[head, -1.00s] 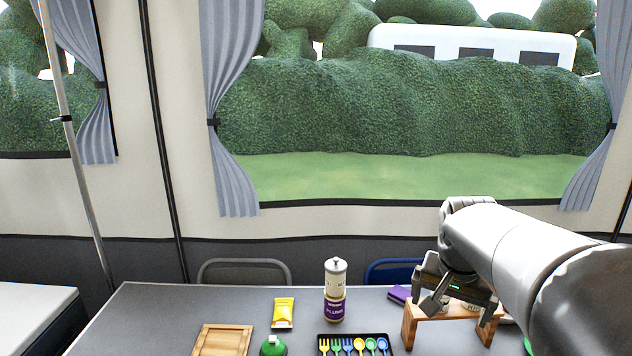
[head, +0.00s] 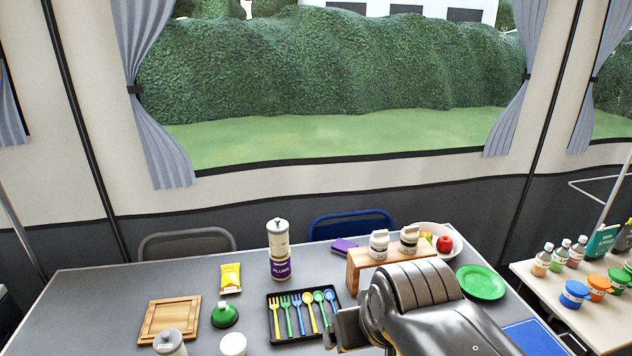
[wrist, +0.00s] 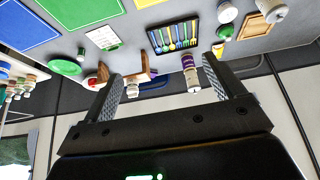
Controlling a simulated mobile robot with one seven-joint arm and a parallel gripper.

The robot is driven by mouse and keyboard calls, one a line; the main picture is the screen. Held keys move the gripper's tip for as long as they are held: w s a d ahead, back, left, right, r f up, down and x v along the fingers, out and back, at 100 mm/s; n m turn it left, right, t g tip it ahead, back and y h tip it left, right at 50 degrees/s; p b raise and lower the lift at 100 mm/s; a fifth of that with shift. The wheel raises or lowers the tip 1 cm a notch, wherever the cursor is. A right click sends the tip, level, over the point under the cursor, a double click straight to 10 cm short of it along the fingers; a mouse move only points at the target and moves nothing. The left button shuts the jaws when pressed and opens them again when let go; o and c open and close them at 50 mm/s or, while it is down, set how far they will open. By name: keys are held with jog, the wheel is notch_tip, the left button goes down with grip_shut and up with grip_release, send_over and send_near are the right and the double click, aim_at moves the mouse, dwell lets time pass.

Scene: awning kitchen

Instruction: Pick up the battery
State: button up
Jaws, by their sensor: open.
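I cannot make out a battery in either view; small things may be hidden behind my arm or beyond the frame. My gripper (wrist: 162,70) is open and empty in the wrist view, its two fingers apart with the table beyond them. In the head view part of my gripper (head: 346,328) shows at the lower middle, over the table near the cutlery tray, and my arm hides the rest.
A black cutlery tray (head: 272,333), wooden stand (head: 356,278), stacked canisters (head: 279,250), yellow packet (head: 231,278), wooden board (head: 168,320) and green plate (head: 482,283) stand on the table. A side table (head: 545,292) at right holds bottles and jars. Chairs stand behind.

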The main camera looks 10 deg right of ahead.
jog(key=c, duration=0.7)
jog(key=w+d+f+m+g+h, duration=0.1)
jog(key=w+d+f, duration=0.2)
jog(key=w+d, duration=0.6)
jog(key=w+d+f+m+h, duration=0.1)
jog(key=w+d+f, duration=0.2)
jog(key=w+d, duration=0.65)
jog(key=w+d+f+m, duration=0.1)
jog(key=w+d+f, duration=0.3)
jog(key=d+f, duration=0.65)
jog(key=w+d+f+m, duration=0.2)
jog(key=w+d+f, duration=0.2)
jog(key=d+f, duration=0.65)
jog(key=shift+g, duration=0.3)
jog(key=shift+d+x, duration=0.2)
jog(key=shift+x, duration=5)
